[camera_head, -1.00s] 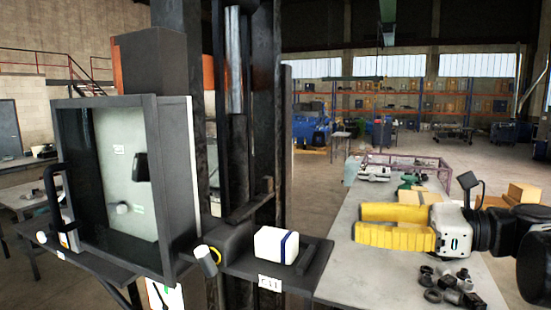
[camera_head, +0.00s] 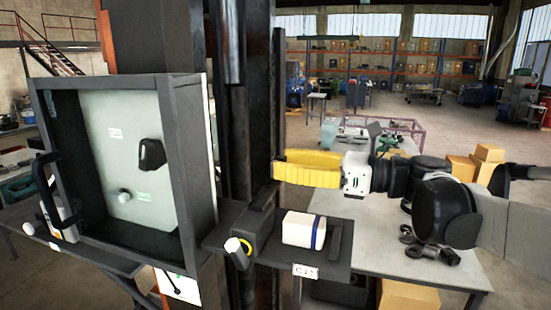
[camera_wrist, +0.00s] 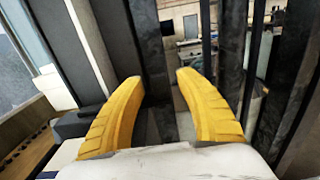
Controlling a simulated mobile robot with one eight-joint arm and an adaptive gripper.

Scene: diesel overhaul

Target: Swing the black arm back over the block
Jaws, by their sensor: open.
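In the head view, a white block (camera_head: 303,230) with a blue band sits on a dark shelf (camera_head: 325,259) labelled C11. I take this for the task's arm. My gripper (camera_head: 277,168) is above and behind the block, its yellow fingers pointing left at the dark columns. In the wrist view my gripper (camera_wrist: 160,80) is open, with nothing held between the fingers. Contact with the arm cannot be told.
A dark-framed open cabinet (camera_head: 190,150) with a black handle stands left. Dark upright columns (camera_head: 255,100) rise behind the shelf, close to my fingertips. A grey table (camera_head: 385,230) with loose dark parts stretches right, with cardboard boxes (camera_head: 487,160) beyond.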

